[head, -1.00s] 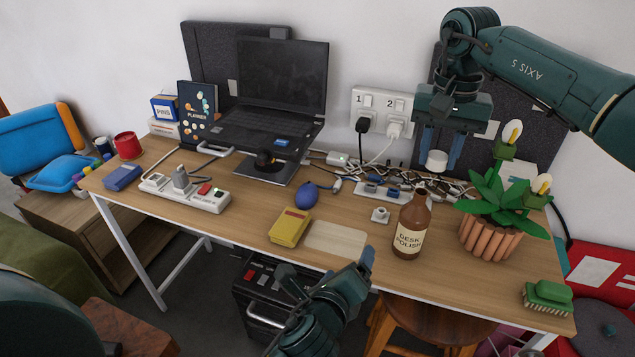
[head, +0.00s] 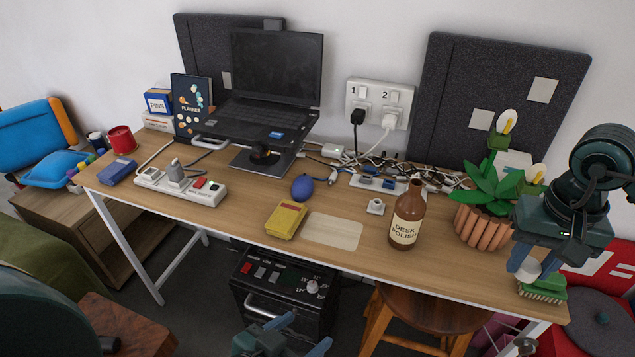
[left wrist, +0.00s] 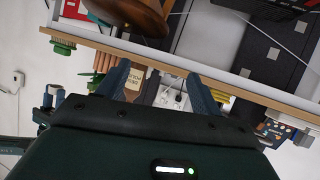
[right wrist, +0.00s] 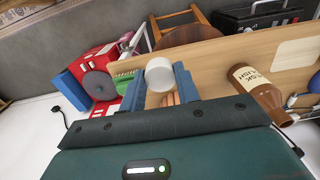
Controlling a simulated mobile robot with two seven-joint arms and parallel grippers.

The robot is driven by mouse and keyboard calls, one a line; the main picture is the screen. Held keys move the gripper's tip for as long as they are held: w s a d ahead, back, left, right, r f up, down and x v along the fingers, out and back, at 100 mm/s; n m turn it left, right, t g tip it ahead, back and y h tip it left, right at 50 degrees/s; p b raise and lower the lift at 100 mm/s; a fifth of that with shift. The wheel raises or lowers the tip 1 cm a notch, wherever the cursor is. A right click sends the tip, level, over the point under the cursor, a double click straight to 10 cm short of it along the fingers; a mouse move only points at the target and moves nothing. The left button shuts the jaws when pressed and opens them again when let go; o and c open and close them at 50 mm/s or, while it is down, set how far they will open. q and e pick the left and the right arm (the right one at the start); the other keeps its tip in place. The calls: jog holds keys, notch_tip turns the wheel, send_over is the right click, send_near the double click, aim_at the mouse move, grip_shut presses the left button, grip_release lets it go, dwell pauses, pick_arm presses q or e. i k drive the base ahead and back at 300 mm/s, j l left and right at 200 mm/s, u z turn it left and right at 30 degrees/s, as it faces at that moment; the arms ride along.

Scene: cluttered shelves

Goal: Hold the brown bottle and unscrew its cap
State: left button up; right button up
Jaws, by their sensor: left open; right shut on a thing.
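The brown bottle (head: 406,218) with the "DESK POLISH" label stands upright on the desk, its neck open. It also shows in the right wrist view (right wrist: 262,92) and, partly, between the fingers in the left wrist view (left wrist: 134,84). My right gripper (head: 530,262) is shut on the white cap (right wrist: 160,74), over the desk's right end, well apart from the bottle. The cap (head: 527,271) is close above or in front of the green brush. My left gripper (head: 302,334) is open and empty in front of the desk, low and apart from the bottle.
A potted plant (head: 482,226) stands right of the bottle, and a green brush (head: 543,290) is at the right front corner. A yellow box (head: 286,220) and a pale mat (head: 333,232) lie to the left. Cables and a power strip (head: 375,186) are behind. A stool (head: 430,310) stands in front.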

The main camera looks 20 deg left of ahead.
aim_at(410, 208)
jog(key=i+j+u, duration=0.1)
jog(key=j+u, duration=0.25)
jog(key=i+j+u, duration=0.1)
jog(key=u, duration=0.25)
jog(key=i+j+u, duration=0.15)
jog(key=j+u, duration=0.2)
